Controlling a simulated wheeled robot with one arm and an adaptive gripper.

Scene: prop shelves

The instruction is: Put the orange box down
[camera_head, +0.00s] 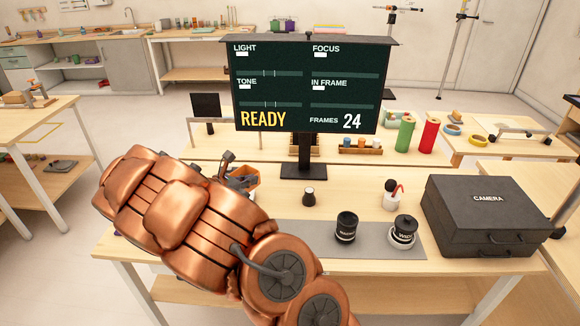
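My copper arm reaches from the bottom centre to the left. My dark gripper (231,170) is at its far end, over the left part of the table (285,205). A small part of the orange box (251,181) shows right at the gripper's dark fingers, tilted. The gripper looks shut on it, though my arm hides most of the box and the finger contact. I cannot tell whether the box touches the table.
A display (306,85) reading READY stands behind. Bare wood lies between cup and bottle.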

